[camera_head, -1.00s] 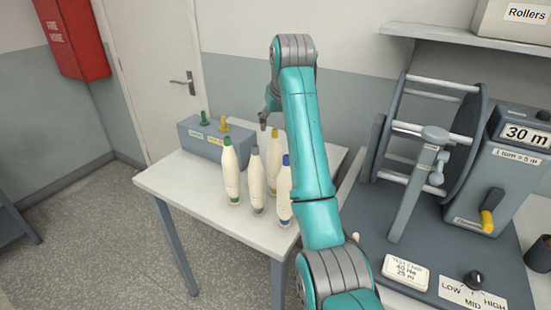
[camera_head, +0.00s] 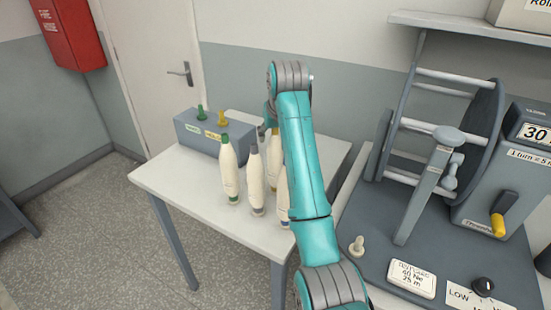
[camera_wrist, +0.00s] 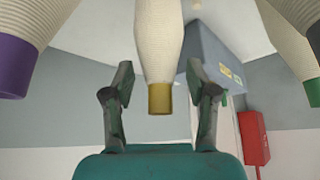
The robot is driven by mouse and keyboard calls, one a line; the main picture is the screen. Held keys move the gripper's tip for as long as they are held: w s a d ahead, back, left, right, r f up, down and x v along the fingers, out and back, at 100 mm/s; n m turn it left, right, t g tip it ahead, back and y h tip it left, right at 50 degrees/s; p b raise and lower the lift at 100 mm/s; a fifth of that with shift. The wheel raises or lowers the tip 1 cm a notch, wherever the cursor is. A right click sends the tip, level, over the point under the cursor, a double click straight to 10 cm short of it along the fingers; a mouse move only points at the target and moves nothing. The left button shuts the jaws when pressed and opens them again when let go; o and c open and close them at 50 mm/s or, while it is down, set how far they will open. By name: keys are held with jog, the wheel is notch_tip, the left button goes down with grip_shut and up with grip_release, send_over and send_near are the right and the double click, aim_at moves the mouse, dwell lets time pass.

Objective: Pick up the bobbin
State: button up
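Several cream bobbins stand upright on the small white table (camera_head: 205,187). They include a green-topped bobbin (camera_head: 229,172), a grey-topped bobbin (camera_head: 256,182), a yellow-topped bobbin (camera_head: 273,162) and one at the right (camera_head: 282,196), partly hidden by my arm. My gripper (camera_head: 268,124) is at the top of the yellow-topped bobbin. In the wrist view my gripper (camera_wrist: 158,75) is open, and the yellow-ended bobbin (camera_wrist: 160,97) appears between its fingers with gaps on both sides. A purple-ended bobbin (camera_wrist: 14,65) and a green-ended bobbin (camera_wrist: 313,92) flank it there.
A grey box (camera_head: 213,136) with green and yellow pegs stands at the table's back left. The winding reel (camera_head: 447,140) and its bench are at the right. A small beige part (camera_head: 357,245) stands on that bench. The front left of the table is clear.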

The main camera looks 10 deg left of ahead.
grip_shut()
